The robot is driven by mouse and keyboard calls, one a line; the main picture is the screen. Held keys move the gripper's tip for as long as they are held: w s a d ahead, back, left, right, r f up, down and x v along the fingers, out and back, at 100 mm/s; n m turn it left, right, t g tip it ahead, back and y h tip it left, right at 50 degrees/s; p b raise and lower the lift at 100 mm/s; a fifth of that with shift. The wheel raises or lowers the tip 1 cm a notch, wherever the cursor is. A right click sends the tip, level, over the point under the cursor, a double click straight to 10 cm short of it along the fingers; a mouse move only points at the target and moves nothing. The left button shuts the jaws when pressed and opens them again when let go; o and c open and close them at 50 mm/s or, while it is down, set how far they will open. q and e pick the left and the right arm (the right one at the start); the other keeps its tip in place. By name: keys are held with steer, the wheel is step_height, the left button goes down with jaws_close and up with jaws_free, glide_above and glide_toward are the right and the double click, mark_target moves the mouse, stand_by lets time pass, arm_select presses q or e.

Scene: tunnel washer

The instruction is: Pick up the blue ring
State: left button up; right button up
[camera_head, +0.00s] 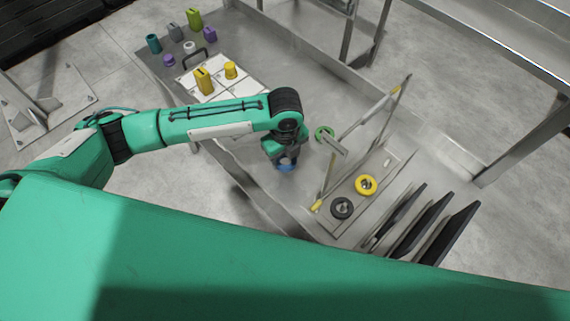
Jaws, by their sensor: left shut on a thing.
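The blue ring (286,167) is at the end of my left gripper (286,159), over the grey metal table. Only part of the ring shows below the gripper. My left gripper points down and is shut on the blue ring. Whether the ring still touches the table, I cannot tell. My left arm reaches in from the left across the table's near part. My right gripper is not in view.
A tray holds a yellow ring (366,185) and a black ring (342,208). Dark upright plates (420,222) stand at right. Several coloured pieces and a white tiled board (222,77) are at far left.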

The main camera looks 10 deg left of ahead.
arm_select(q)
step_height(320, 180, up, 14)
steer(key=b, duration=0.1)
steer(key=shift+f, duration=0.15)
stand_by(0.6)
